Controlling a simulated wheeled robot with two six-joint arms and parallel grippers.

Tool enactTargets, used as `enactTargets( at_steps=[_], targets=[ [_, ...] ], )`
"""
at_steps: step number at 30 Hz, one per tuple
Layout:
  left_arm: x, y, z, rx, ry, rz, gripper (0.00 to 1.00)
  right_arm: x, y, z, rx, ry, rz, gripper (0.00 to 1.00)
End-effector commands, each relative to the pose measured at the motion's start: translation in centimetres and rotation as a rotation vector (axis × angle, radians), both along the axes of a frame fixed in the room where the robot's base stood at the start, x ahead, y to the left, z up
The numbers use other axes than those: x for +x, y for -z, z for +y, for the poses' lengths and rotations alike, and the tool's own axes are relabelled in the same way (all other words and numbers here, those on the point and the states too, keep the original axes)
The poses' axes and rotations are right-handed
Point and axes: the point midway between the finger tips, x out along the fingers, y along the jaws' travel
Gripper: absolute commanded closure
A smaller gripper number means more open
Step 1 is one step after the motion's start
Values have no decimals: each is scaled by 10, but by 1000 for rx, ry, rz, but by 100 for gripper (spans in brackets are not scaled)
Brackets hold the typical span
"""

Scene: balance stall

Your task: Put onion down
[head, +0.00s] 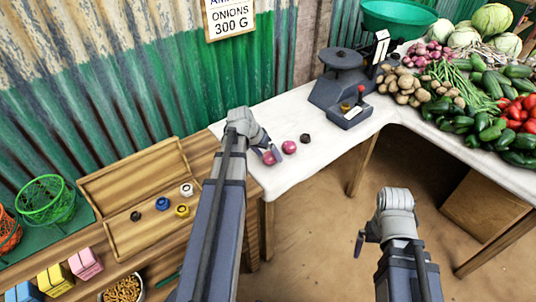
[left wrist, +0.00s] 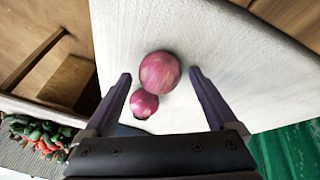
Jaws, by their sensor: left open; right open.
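Two purple-red onions lie on the white-covered table (head: 300,172) near its left end. One onion (head: 269,158) is at my left gripper (head: 270,153), and the other onion (head: 289,147) lies a little to its right. In the left wrist view, the larger-looking onion (left wrist: 160,72) is between the open fingertips of my left gripper (left wrist: 160,74), with gaps on both sides. The smaller-looking onion (left wrist: 144,104) lies beside it, closer to the palm in the picture. My right gripper (head: 360,242) is open and empty over the floor, in front of the table.
A dark balance scale (head: 345,80) stands further back on the table, and a small dark piece (head: 305,138) lies near the onions. A wooden tray (head: 130,205) with several small weights is at left. Vegetables crowd the right. A sign (head: 230,17) reads "ONIONS 300 G".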

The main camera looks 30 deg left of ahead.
Motion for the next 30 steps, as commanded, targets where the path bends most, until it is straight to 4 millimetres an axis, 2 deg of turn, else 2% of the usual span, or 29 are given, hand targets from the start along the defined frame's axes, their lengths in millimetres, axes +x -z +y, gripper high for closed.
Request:
enactTargets(
  at_steps=[21,25,30],
  targets=[
    [-39,-98,18,1,-1,0,8,0,-98,0,0,1,0,0],
    [-44,-106,21,0,-1,0,8,0,-107,0,0,1,0,0],
    [-46,-108,22,0,0,0,8,0,-108,0,0,1,0,0]
  ],
)
